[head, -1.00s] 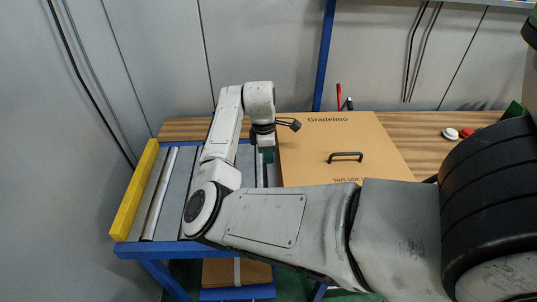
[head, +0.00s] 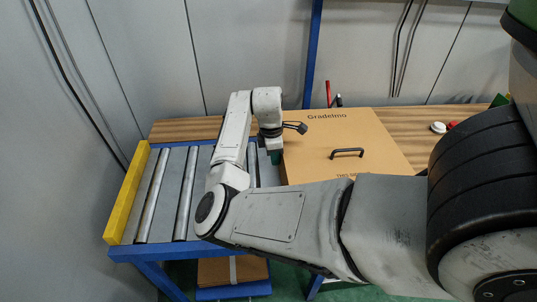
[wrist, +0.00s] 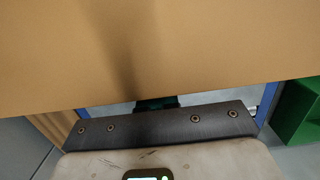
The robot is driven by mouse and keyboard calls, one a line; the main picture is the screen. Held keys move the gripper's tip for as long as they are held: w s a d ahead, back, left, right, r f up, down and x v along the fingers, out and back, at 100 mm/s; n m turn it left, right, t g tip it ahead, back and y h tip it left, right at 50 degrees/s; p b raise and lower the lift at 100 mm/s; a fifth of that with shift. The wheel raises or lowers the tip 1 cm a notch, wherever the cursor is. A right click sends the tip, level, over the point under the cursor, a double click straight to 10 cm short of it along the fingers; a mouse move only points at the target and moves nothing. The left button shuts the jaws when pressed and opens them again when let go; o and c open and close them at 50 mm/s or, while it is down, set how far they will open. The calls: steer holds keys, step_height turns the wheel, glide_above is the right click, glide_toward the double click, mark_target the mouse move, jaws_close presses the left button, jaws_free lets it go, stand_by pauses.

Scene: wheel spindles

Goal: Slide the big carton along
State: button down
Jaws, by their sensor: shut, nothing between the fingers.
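My gripper's dark fingertips (wrist: 157,103) show just below that wall, shut and empty.
The roller table has a yellow end stop (head: 130,195) at the left and a blue frame. A wooden bench top (head: 410,128) runs behind and to the right, with white and red buttons (head: 445,127). A blue post (head: 313,55) rises behind. Flat cardboard (head: 232,270) lies below.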

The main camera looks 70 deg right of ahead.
steer(key=shift+s+d+p, duration=0.45)
steer(key=shift+s+p, duration=0.15)
steer(key=shift+s, duration=0.55)
steer(key=shift+s+d+p, duration=0.5)
steer(key=shift+s+p, duration=0.15)
steer(key=shift+s, duration=0.45)
steer(key=shift+s+d+p, duration=0.45)
steer(key=shift+s+p, duration=0.15)
steer(key=shift+s, duration=0.55)
steer(key=s+d+p, duration=0.1)
steer(key=s+d, duration=0.3)
steer(key=s, duration=0.7)
steer(key=shift+d+p, duration=0.3)
steer(key=shift+w, duration=0.1)
steer(key=w+r, duration=0.1)
steer(key=r, duration=0.3)
steer(key=w+a+r, duration=0.1)
steer(key=r, duration=0.3)
steer(key=w+r, duration=0.1)
steer(key=r, duration=0.3)
steer(key=shift+a, duration=0.2)
